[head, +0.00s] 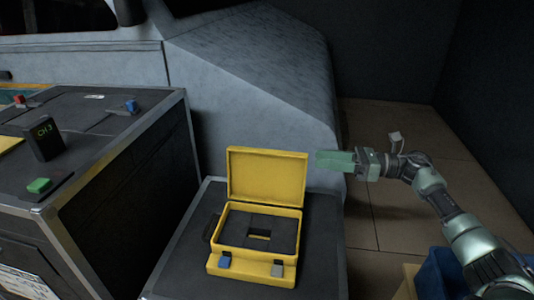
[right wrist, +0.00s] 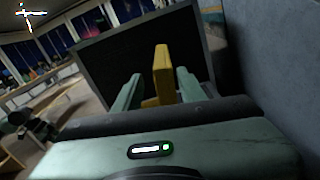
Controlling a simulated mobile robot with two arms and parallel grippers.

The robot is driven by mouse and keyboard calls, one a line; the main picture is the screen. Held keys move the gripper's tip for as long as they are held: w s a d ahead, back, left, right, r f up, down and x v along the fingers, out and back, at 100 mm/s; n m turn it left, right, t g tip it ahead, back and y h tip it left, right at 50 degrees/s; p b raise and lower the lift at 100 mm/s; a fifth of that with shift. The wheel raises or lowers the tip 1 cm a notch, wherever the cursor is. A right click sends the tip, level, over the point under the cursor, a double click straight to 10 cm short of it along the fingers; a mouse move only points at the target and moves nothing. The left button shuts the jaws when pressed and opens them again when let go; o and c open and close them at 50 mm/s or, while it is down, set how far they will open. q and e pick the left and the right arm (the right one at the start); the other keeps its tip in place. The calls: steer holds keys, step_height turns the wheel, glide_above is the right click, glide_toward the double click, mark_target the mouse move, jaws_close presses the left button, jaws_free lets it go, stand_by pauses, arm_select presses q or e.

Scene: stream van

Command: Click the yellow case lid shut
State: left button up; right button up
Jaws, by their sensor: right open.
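The yellow case (head: 211,265) stands on a dark box top, its lid (head: 267,177) raised upright at the back. Its inside holds dark foam with a small yellow-looking slot. In the right wrist view, the lid shows edge-on (right wrist: 162,75) between the spread fingers (right wrist: 158,88); contact is not clear. My left gripper is not in view.
A larger dark case (head: 90,110) at left carries a CH 3 pack (head: 43,139) and small red, blue and green items. A grey sloped housing (head: 250,80) rises behind the yellow case. A blue bin (head: 440,275) is at lower right.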

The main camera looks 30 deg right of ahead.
mark_target(282, 153)
steer(key=x, duration=1)
steer(key=shift+w+a+p, duration=0.15)
steer(key=shift+a+p, duration=0.05)
steer(key=shift+p, duration=0.1)
steer(key=shift+w+a, duration=0.35)
steer(key=shift+a, duration=0.1)
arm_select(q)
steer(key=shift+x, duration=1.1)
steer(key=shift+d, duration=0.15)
arm_select(e)
steer(key=c, duration=0.8)
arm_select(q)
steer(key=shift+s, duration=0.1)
arm_select(e)
jaws_close()
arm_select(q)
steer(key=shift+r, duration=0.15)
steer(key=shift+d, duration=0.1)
arm_select(e)
steer(key=shift+f, duration=0.1)
